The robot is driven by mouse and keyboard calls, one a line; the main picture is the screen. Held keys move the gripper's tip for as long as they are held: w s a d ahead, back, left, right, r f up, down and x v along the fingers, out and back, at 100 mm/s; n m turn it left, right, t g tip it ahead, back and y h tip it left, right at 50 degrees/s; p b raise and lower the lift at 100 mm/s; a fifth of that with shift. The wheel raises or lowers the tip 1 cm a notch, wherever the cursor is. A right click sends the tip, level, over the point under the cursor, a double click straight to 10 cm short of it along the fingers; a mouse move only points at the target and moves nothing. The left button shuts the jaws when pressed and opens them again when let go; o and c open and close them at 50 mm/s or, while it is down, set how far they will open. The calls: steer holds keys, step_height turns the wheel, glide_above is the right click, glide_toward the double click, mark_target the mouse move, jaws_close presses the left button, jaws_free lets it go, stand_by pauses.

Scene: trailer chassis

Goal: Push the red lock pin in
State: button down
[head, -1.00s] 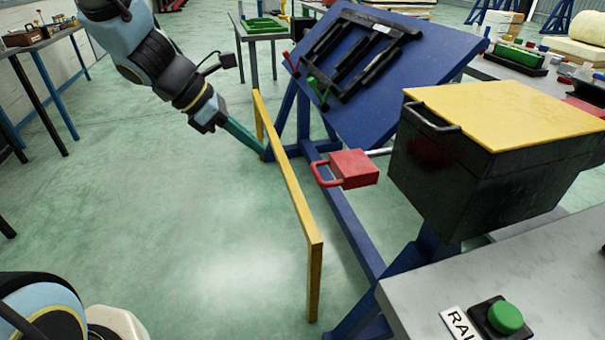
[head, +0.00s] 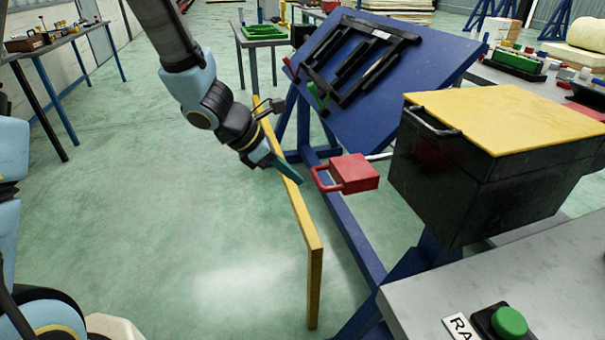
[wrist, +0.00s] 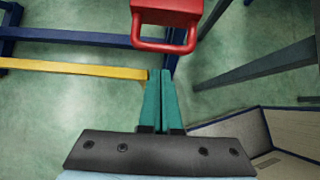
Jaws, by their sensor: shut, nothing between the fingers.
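The red lock pin (head: 355,173) is a red block with a loop handle on its left side. It sits on a metal rod that runs toward the black box on the right. My gripper (head: 291,173) is shut and empty, with its green fingers just left of the red handle in the head view. In the wrist view the red pin (wrist: 167,20) is at the top, with its handle loop toward my gripper (wrist: 161,76). The fingertips show a little short of the loop, and I see a gap between them.
A yellow rail (head: 309,225) stands left of the pin, close under my gripper. A blue tilted board (head: 372,100) with a black frame is behind. A black box with a yellow lid (head: 510,115) is to the right. A grey table with a green button (head: 509,321) is in front.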

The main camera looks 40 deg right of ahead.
mark_target(335, 178)
steer(key=shift+s+d+f, duration=0.1)
steer(key=shift+s+d, duration=0.1)
steer(key=shift+d, duration=0.35)
steer(key=shift+s+d+f, duration=0.1)
steer(key=shift+s+d, duration=0.1)
steer(key=shift+d, duration=0.3)
steer(key=shift+s+d, duration=0.35)
steer(key=shift+d, duration=0.5)
steer(key=shift+s+d, duration=0.3)
steer(key=shift+d, duration=0.6)
steer(key=shift+s+d, duration=0.35)
steer(key=shift+d, duration=0.5)
